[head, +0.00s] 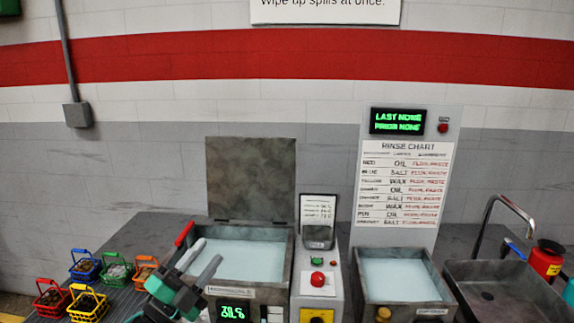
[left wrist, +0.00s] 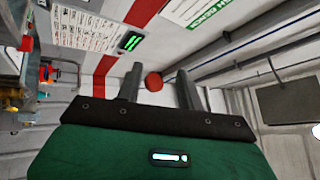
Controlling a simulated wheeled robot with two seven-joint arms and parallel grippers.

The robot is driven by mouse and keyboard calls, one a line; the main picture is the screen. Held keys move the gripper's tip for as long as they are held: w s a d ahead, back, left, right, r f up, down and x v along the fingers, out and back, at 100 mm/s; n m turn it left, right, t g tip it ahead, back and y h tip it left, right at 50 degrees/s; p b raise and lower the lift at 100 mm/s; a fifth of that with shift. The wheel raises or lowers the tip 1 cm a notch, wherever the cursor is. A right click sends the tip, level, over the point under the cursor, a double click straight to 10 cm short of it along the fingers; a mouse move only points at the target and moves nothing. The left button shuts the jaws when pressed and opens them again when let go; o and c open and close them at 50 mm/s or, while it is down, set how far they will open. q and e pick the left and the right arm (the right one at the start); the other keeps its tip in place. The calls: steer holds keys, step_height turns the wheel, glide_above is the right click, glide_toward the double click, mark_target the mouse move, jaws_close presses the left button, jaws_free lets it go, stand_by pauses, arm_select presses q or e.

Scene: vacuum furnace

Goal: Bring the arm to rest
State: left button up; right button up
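My left gripper (head: 212,249) is raised in front of the left bath, at its left front side. Its two grey fingers stand apart with nothing between them. The left wrist view also shows the gripper (left wrist: 159,68) open and empty, with wall and ceiling beyond the fingers. Its fingers overlap the bath in the head view; I cannot tell how high above it they are. My right gripper is in neither view.
The left bath (head: 288,262) has a raised grey lid (head: 251,178) and a red handle. Several coloured baskets (head: 90,302) stand on the left. A control box (head: 318,284), rinse bath (head: 436,292) and sink (head: 500,297) with a tap (head: 487,214) stand to the right.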

arm_select(q)
steer(key=s+a+f+n+g+y, duration=0.2)
steer(key=s+a+f+n+y, duration=0.1)
steer(key=s+f+n+y, duration=0.25)
steer(key=s+a+f+n+g+y, duration=0.2)
steer(key=a+f+n+y, duration=0.15)
steer(key=f+n, duration=0.4)
steer(key=s+a+f+n+g+y, duration=0.2)
steer(key=s+f+n+y, duration=0.15)
steer(key=f+y, duration=0.4)
steer(key=s+d+f+n+g+h, duration=0.1)
steer(key=s+f+n+g+h, duration=0.1)
steer(key=s+f+g, duration=0.6)
steer(key=s+d+f+n+g+h, duration=0.15)
steer(key=s+f, duration=0.35)
steer(key=s, duration=0.7)
step_height(320, 180, down, 32)
steer(key=s+g, duration=0.1)
steer(key=s+a+f, duration=0.2)
steer(key=s+f, duration=0.7)
steer(key=s+a+f+g, duration=0.1)
steer(key=s+f, duration=0.8)
steer(key=shift+s+a+f+m, duration=0.15)
steer(key=shift+s+a+m, duration=0.25)
steer(key=shift+g, duration=0.25)
